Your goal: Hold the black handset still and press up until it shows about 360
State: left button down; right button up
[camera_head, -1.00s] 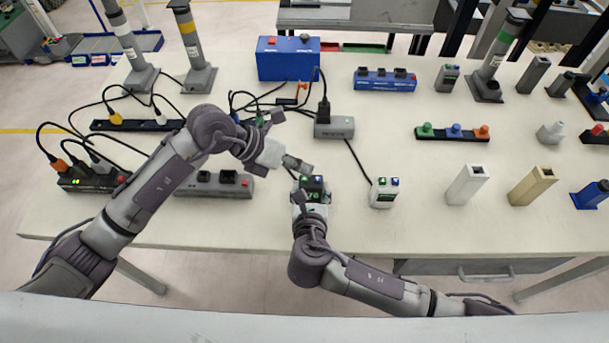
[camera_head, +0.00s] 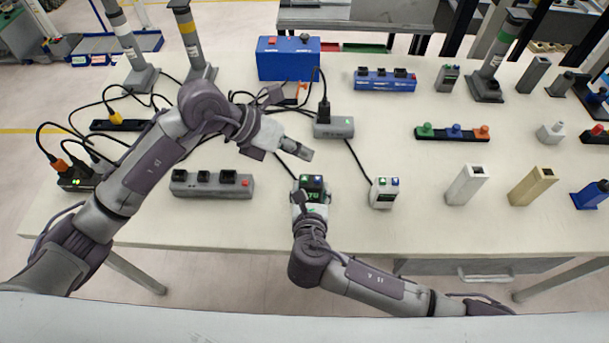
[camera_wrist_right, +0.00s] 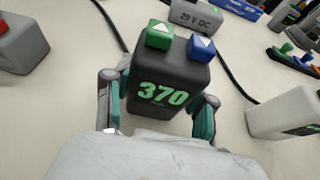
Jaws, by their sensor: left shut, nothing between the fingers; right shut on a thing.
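The black handset (camera_head: 313,184) stands near the front edge of the table, with a cable running back from it. In the right wrist view the handset (camera_wrist_right: 168,85) shows 370 in green digits. It has a green button (camera_wrist_right: 159,36) with an up arrow and a blue button (camera_wrist_right: 201,47) with a down arrow on top. My right gripper (camera_wrist_right: 158,117) is shut on the handset, one finger on each side; it also shows in the head view (camera_head: 310,200). My left gripper (camera_head: 308,155) is shut and empty, above and behind the handset, apart from its buttons.
A white handset (camera_head: 384,192) with two buttons stands to the right. A grey box (camera_head: 334,127) with a cable stands behind. A grey strip (camera_head: 211,184) with black sockets and a red button lies to the left. White and tan posts stand farther right.

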dwell(0.3)
jog(key=o, duration=1.3)
jog(key=shift+o, duration=0.2)
